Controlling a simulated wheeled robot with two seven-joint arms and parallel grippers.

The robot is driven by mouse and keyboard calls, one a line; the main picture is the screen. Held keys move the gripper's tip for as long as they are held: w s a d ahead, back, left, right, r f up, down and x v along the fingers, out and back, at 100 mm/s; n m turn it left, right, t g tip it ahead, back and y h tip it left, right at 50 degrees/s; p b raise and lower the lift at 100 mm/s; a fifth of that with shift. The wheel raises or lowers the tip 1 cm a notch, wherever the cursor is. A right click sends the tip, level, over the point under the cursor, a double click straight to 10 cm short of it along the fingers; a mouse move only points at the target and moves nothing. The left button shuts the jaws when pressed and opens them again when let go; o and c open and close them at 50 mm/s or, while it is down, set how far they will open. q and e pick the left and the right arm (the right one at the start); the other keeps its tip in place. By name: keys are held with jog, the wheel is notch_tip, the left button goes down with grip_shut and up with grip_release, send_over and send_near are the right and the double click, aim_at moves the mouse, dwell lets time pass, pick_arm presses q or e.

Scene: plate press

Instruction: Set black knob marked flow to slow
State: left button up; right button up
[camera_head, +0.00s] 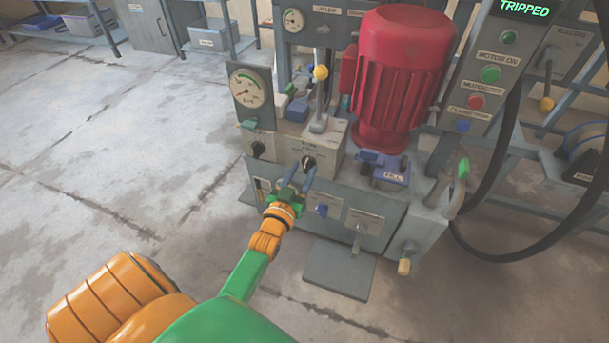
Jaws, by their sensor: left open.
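My left gripper (301,172) reaches in from the bottom left and is open. Its two blue-grey fingers point at a black knob (308,162) on the front of the grey press unit, one finger on each side just below it. I cannot tell whether they touch it. A second black knob (258,149) sits to the left, on the panel below the gauge. The labels by both knobs are too small to read, so I cannot tell which is marked flow or where slow lies. My right gripper is not in view.
A red motor (400,75) stands on the unit. A lever with a yellow ball (321,73) rises behind the knob. A control box (485,75) reads TRIPPED. Floor at left is clear.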

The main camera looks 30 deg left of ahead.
pick_arm(q)
jog(key=shift+w, duration=0.15)
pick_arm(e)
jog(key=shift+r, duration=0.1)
pick_arm(q)
grip_shut()
